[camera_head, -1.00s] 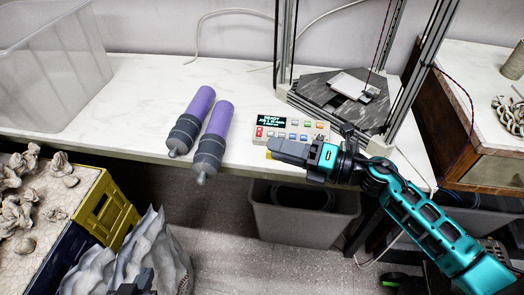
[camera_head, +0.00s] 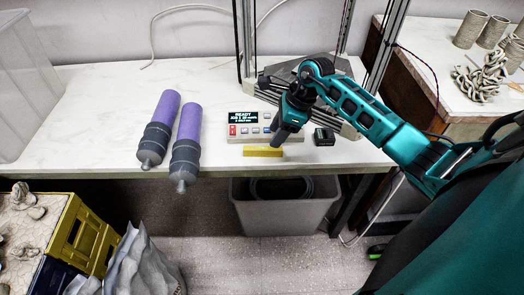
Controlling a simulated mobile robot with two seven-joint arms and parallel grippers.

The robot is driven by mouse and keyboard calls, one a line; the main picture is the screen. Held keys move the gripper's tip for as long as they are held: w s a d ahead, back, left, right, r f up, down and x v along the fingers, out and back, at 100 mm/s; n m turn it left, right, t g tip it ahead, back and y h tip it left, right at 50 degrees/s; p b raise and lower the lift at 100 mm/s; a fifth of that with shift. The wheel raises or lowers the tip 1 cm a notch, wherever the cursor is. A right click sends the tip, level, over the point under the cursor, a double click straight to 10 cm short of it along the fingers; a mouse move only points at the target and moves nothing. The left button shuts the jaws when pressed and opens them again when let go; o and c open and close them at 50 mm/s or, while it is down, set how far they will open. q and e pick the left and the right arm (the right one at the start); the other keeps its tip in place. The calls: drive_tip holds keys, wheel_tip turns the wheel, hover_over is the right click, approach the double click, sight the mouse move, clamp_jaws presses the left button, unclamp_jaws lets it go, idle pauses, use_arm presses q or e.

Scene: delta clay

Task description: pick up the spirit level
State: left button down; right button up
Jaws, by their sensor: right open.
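The spirit level, a small yellow bar (camera_head: 262,152), lies flat near the front edge of the white table, just in front of a control box. My right gripper (camera_head: 281,139) points down at the right end of the level. It is open, with its fingers close to the bar; I cannot tell whether they touch it. The gripper and its teal arm hide part of the control box. My left gripper is not in view.
The control box (camera_head: 247,126) with a lit display stands right behind the level. A small black box (camera_head: 324,137) sits close to the right. Two purple-and-grey cylinders (camera_head: 186,150) lie to the left. A grey bin (camera_head: 285,212) is below the table edge.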

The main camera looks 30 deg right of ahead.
sight(267, 148)
drive_tip(key=x, duration=0.6)
drive_tip(key=shift+a+f, duration=0.1)
drive_tip(key=shift+f, duration=0.15)
clamp_jaws()
